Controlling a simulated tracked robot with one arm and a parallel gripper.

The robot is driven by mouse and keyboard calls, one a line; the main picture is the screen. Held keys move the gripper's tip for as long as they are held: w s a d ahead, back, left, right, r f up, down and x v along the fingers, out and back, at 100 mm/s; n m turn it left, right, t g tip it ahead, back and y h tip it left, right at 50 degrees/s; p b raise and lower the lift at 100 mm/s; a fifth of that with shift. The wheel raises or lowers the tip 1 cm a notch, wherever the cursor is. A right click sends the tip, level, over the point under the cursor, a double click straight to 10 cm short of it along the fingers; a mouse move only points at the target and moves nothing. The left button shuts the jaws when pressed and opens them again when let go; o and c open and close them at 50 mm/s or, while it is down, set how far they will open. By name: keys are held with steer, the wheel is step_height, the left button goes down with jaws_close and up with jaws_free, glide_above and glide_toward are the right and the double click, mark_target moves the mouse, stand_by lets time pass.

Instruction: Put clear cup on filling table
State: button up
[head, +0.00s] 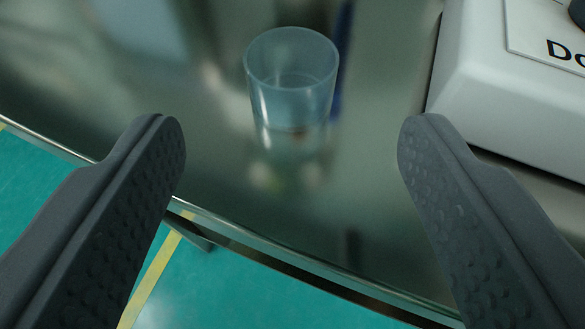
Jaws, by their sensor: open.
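A clear cup (291,92) stands upright on a shiny metal table (120,115) near its front edge. My gripper (290,135) is open, with one dark grey finger at the left and one at the right of the picture. The cup shows between and beyond the two fingertips, with nothing touching it. The gripper is empty. I cannot tell whether this table is the filling table.
A white machine (500,75) with partly cut-off lettering stands on the right, close to the right finger. The table's front edge (270,255) runs slanting below the cup. The green floor (215,290) has a yellow line. The tabletop left of the cup is clear.

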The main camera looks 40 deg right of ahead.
steer(key=shift+s+a+r, duration=0.1)
steer(key=shift+s+a, duration=0.1)
steer(key=shift+a, duration=0.05)
steer(key=w+a+r+n+t+y, duration=0.1)
steer(key=w+a+r, duration=0.2)
steer(key=r, duration=0.3)
steer(key=w+a+r+n+t+y, duration=0.1)
steer(key=w+a+r+t, duration=0.15)
steer(key=r, duration=0.25)
steer(key=w+a+r+y, duration=0.2)
steer(key=w+a+r, duration=0.1)
steer(key=r, duration=0.3)
steer(key=a+r+n+t+y, duration=0.1)
steer(key=a+r+n+y, duration=0.1)
steer(key=a+r, duration=0.55)
steer(key=a+r+n+t+y, duration=0.15)
steer(key=a+r, duration=0.25)
steer(key=r, duration=0.6)
steer(key=s+a+r+n+y, duration=0.1)
steer(key=s+a+r, duration=0.4)
steer(key=s+r, duration=0.2)
steer(key=s+a+r+n+y, duration=0.1)
steer(key=s+a+r+n, duration=0.1)
steer(key=s+a+r, duration=0.3)
steer(key=s+r, duration=0.3)
steer(key=r, duration=0.4)
